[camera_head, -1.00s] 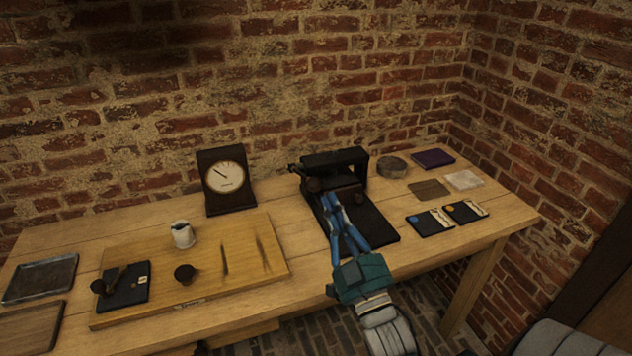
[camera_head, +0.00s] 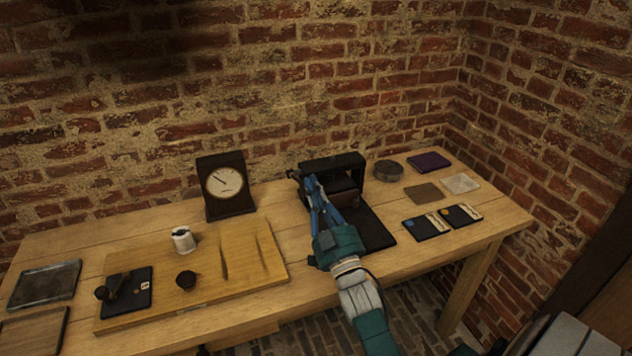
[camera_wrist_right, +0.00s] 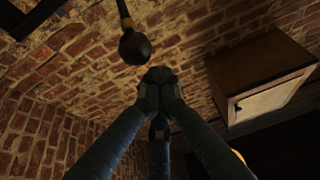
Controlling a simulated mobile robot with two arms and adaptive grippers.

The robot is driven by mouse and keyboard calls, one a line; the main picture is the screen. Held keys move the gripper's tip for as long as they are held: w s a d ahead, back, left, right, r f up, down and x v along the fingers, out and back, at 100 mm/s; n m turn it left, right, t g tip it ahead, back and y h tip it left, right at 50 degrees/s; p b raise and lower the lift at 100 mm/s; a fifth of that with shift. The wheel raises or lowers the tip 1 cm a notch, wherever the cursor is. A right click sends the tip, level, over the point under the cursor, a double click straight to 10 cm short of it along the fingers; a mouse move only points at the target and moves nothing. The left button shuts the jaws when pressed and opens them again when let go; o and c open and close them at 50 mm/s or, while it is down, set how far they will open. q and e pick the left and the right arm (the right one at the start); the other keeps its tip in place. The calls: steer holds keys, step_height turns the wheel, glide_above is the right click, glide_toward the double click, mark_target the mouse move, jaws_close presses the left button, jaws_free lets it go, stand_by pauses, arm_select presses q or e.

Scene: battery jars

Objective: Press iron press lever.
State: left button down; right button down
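The black iron press (camera_head: 334,166) stands at the back of the workbench, with a dark flat base reaching toward the front edge. My right gripper (camera_head: 310,184), with blue fingers and a teal body, is at the press's left side and hides part of it. My left gripper is not in view.
A dial clock-like gauge (camera_head: 226,184) stands left of the press. A wooden board (camera_head: 205,262) holds a white jar (camera_head: 183,239) and dark parts. Right of the press are a round tin (camera_head: 388,170) and several flat pieces. A brick wall is close behind.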

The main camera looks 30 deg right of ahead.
steer(key=shift+f, duration=0.4)
